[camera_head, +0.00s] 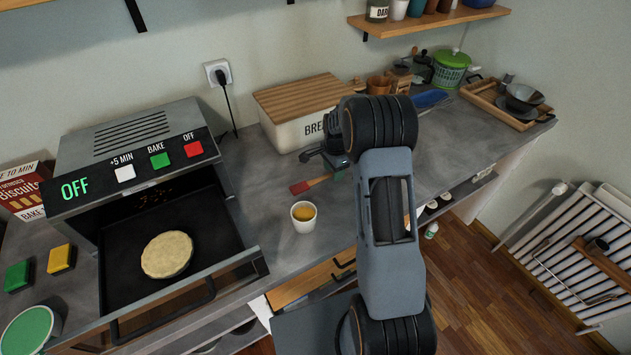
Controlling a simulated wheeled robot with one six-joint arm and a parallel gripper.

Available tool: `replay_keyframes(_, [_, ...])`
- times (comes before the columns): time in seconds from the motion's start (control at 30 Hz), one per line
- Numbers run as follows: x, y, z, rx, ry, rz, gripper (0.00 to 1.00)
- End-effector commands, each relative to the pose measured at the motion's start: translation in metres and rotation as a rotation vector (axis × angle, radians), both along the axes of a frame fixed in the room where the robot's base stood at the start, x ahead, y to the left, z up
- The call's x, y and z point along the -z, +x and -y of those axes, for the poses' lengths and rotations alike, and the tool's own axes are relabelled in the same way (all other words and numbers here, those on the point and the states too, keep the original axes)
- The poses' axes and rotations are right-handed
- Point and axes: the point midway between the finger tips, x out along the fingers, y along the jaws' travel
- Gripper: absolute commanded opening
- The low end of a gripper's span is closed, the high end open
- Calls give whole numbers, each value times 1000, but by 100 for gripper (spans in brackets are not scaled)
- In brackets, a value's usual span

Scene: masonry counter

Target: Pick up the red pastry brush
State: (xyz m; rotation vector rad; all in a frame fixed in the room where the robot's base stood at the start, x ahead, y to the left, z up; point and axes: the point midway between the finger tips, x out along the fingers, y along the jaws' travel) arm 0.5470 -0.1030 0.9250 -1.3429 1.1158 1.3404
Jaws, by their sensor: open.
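The red pastry brush (308,185) lies on the grey counter in front of the bread box. Its red end points left, and its other end runs toward my gripper and arm, where it is partly hidden. My gripper (322,160) is small and dark in this view, just behind and above the brush. It is open, and I see nothing held in it. I cannot tell its exact height over the brush.
A white cup with yellow contents (303,216) stands just in front of the brush. The bread box (300,128) stands behind. An open oven (140,150) with a pie (167,255) is at left. The counter between oven and brush is clear.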

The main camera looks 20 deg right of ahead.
Motion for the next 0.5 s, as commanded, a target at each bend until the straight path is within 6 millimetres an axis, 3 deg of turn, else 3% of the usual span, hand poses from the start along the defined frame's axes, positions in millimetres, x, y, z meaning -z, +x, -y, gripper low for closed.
replay_keyframes(0.27, [3,0,0,0,0,0,48])
replay_keyframes(0.5, [2,0,0,0,0,0,26])
